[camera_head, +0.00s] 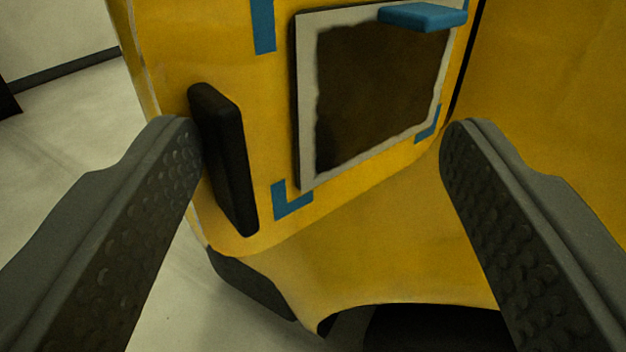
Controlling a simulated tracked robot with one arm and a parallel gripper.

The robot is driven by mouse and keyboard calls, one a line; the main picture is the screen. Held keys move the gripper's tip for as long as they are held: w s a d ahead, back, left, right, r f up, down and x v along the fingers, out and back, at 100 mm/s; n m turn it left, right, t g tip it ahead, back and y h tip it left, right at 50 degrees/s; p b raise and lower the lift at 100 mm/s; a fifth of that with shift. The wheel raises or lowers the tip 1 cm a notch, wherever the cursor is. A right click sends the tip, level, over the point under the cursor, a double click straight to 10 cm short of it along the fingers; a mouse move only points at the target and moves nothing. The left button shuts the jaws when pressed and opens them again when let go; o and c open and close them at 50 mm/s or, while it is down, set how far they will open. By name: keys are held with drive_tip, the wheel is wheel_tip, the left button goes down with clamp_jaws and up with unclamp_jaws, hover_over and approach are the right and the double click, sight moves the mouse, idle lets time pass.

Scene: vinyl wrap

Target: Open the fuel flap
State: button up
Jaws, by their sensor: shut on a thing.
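A square flap (375,95) with a worn white border and a dark brown middle sits in the yellow body part (275,150). A flat blue tab (422,17) sticks out at its upper right. My gripper (315,130) has its fingers far apart, shut on the yellow body part between them. The left fingertip is beside a black strip (226,160) on the body's left side. The right fingertip overlaps the body below and right of the flap. The exact contact points cannot be made out. The flap looks closed, and neither finger covers it.
Blue tape pieces (263,25) mark the flap's surroundings, with another piece at the lower left (290,200). A dark wheel-arch opening (430,328) lies below. Pale open floor (70,150) is at the left, with a wall (55,35) behind it.

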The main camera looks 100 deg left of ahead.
drive_tip(key=shift+w+a+r, duration=0.1)
drive_tip(key=shift+r, duration=0.05)
drive_tip(key=shift+c, duration=0.5)
drive_tip(key=shift+w+d, duration=0.1)
drive_tip(key=shift+d, duration=0.4)
drive_tip(key=shift+c, duration=1.2)
drive_tip(key=d, duration=0.4)
drive_tip(key=w+d, duration=0.1)
drive_tip(key=d, duration=0.3)
drive_tip(key=w+d, duration=0.1)
drive_tip(key=d, duration=0.4)
drive_tip(key=shift+w+f, duration=0.15)
drive_tip(key=shift+f, duration=0.05)
drive_tip(key=shift+c, duration=0.2)
